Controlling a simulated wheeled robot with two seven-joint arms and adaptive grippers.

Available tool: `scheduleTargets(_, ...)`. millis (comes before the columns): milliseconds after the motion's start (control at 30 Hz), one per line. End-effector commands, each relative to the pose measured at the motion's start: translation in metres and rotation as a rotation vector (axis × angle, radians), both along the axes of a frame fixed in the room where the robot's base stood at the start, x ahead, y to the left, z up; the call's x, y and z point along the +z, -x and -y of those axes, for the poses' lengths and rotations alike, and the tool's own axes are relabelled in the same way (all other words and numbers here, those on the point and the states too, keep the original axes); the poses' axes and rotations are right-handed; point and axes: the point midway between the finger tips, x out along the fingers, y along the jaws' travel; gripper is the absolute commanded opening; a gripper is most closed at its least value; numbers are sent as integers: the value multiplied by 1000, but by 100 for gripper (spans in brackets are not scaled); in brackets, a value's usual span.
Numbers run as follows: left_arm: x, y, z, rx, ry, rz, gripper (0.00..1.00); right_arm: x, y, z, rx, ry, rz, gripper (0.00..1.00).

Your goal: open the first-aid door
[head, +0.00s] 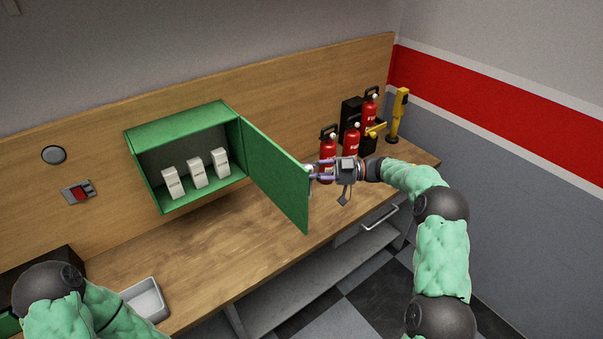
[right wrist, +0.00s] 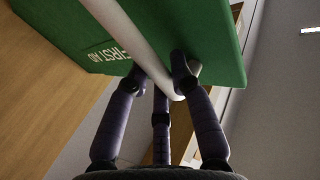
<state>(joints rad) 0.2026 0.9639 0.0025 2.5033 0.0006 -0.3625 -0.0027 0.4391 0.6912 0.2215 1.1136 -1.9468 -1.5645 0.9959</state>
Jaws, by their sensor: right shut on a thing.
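The green first-aid cabinet (head: 152,192) is fixed to the wooden back panel. Its door (head: 275,170) stands wide open, swung out to the right over the counter, and three white boxes show inside. My right gripper (head: 318,171) is at the door's free edge. In the right wrist view the door (right wrist: 222,45) carries the words FIRST AID and a pale bar handle (right wrist: 130,35). There the fingers of my right gripper (right wrist: 165,75) are shut on the handle. My left arm shows at the lower left of the head view, but its gripper is out of view.
Red fire extinguishers (head: 328,146) and a yellow device (head: 399,112) stand at the counter's right end, behind my right gripper. A pale tray (head: 146,299) sits at the front left of the counter (head: 200,255). The counter below the cabinet is clear.

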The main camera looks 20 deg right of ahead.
Motion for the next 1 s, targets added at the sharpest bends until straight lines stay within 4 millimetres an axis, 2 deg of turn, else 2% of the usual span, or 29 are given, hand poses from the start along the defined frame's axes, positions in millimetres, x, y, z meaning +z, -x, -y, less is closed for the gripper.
scheduleTargets(533,1,0,0,0,0,0,40,0,-1,5,15,-2,1,0)
scheduleTargets(567,1,0,0,0,0,0,40,0,-1,5,15,-2,1,26)
scheduleTargets(600,1,0,0,0,0,0,40,0,-1,5,15,-2,1,37)
scheduleTargets(633,1,0,0,0,0,0,40,0,-1,5,15,-2,1,44)
scheduleTargets(1000,1,0,0,0,0,0,40,0,0,7,14,-1,1,44)
